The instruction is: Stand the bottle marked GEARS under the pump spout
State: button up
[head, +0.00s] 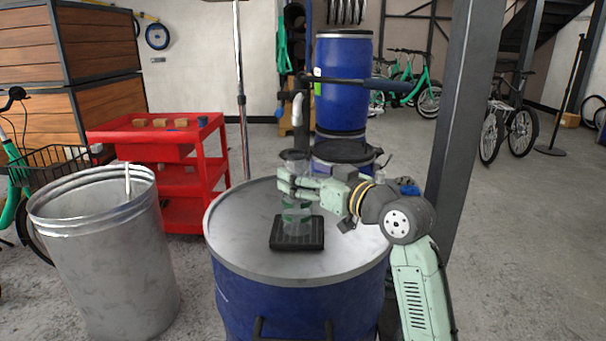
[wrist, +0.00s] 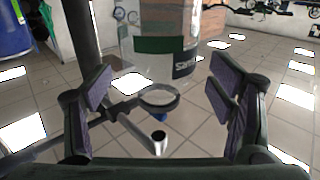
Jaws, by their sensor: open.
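A clear bottle with a green band (head: 297,214) stands upright on a black tray (head: 283,246) on the grey drum lid. The pump spout (head: 298,108) is a pale curved pipe above and behind it in the head view. My gripper (head: 287,183) is open at the bottle's upper part and hides some of it. In the wrist view a clear bottle (wrist: 150,62) shows beyond the space between my open fingers (wrist: 160,88).
The lid of the blue drum (head: 240,235) is clear around the tray. A metal bin (head: 100,255) and a red cart (head: 190,180) stand to the left. A dark post (head: 465,110) rises to the right, close to my arm. More blue drums (head: 342,90) stand behind.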

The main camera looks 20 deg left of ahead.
jog(key=b+v, duration=0.2)
jog(key=v, duration=0.9)
jog(key=shift+d, duration=0.1)
